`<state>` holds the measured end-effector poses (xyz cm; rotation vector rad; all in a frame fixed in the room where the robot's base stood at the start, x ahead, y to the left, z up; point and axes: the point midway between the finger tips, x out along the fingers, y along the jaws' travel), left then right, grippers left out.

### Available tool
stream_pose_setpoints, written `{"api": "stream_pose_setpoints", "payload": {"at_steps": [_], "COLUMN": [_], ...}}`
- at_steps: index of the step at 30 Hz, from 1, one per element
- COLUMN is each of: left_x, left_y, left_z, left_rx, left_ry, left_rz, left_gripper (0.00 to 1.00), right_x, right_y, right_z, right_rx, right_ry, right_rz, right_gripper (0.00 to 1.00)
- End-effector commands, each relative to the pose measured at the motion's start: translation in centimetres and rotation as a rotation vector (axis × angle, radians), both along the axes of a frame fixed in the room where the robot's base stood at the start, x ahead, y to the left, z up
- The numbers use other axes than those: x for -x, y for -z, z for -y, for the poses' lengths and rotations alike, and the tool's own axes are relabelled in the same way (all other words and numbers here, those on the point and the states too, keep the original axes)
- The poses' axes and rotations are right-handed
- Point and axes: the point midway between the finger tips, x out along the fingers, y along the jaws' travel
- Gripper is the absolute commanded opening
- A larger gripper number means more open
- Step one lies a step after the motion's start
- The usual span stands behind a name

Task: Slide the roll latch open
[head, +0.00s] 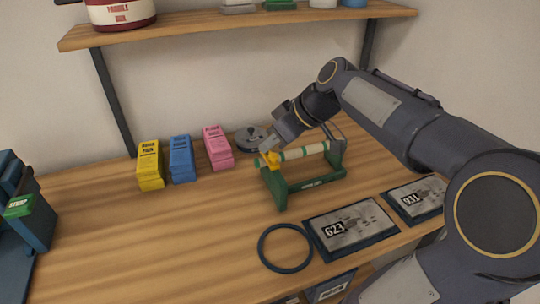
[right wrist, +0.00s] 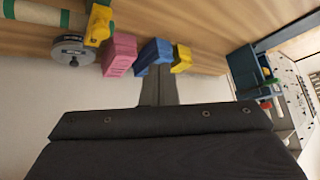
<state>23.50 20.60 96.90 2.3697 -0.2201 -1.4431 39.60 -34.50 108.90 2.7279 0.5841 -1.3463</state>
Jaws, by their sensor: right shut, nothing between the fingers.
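A green roll holder (head: 305,183) stands on the wooden table and carries a cream roll with green bands (head: 305,151). The yellow roll latch (head: 268,160) sits at the left end of the roll. It also shows at the top left of the right wrist view (right wrist: 98,26). My right gripper (head: 267,147) is shut and empty, close to the latch in the head view; whether it touches the latch I cannot tell. Its closed fingers show in the right wrist view (right wrist: 158,88). My left gripper is not in view.
Yellow (head: 150,165), blue (head: 181,159) and pink (head: 217,147) boxes stand left of the holder. A grey round tin (head: 250,138) is behind it. A dark ring (head: 285,249) and plaques marked 623 (head: 350,228) and 931 (head: 415,199) lie in front. A shelf (head: 240,21) hangs above.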

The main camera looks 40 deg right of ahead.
Motion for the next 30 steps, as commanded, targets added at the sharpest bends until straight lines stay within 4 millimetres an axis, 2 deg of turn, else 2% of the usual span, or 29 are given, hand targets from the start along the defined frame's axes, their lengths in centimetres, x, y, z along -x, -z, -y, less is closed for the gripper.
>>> {"api": "stream_pose_setpoints", "payload": {"at_steps": [1, 3, 6, 8, 20, 23, 30], "left_x": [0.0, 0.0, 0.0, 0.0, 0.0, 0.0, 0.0], "left_y": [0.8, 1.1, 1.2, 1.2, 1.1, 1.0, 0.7], "left_z": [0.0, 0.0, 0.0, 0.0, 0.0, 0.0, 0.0], "left_rx": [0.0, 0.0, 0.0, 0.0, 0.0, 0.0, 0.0], "left_ry": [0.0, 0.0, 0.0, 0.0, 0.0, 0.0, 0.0], "left_rz": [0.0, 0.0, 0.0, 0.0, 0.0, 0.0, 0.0], "left_gripper": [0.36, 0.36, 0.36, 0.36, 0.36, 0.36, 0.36], "right_x": [-1.4, -2.6, -3.5, -3.7, -4.0, -4.6, -7.6], "right_y": [0.4, 0.1, -0.2, -0.4, -0.1, 0.7, 4.3], "right_z": [2.3, 4.3, 6.0, 6.3, 6.2, 5.8, 4.2], "right_rx": [0.019, 0.046, 0.073, 0.079, 0.082, 0.081, 0.078], "right_ry": [-0.024, -0.064, -0.099, -0.109, -0.113, -0.113, -0.115], "right_rz": [0.029, 0.07, 0.109, 0.118, 0.12, 0.118, 0.116], "right_gripper": [0.0, 0.0, 0.0, 0.0, 0.0, 0.0, 0.0]}}
